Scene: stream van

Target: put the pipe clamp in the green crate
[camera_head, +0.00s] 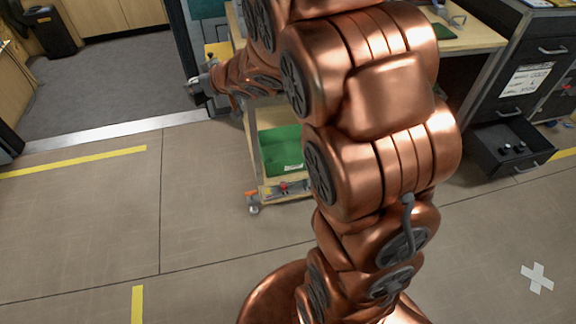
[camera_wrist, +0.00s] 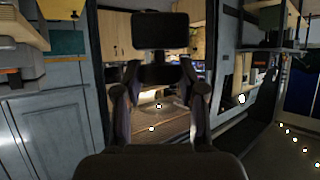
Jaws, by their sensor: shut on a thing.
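My gripper (camera_head: 196,86) is at the left end of my outstretched arm in the head view, small and partly unclear. In the wrist view my gripper (camera_wrist: 160,75) is shut on a dark, blocky thing, the pipe clamp (camera_wrist: 160,31), held between and beyond the fingertips. Its fine shape is too dark to tell. The green crate (camera_head: 280,145) with a white label is on the low shelf of a wooden cart, below and to the right of my gripper in the head view. My arm hides its right part.
The wooden cart (camera_head: 251,150) stands on castors, with small items on its front lower edge. A doorway with dark carpet (camera_head: 110,80) lies at the upper left. A dark open drawer (camera_head: 510,148) juts out at the right. The tiled floor in front is clear.

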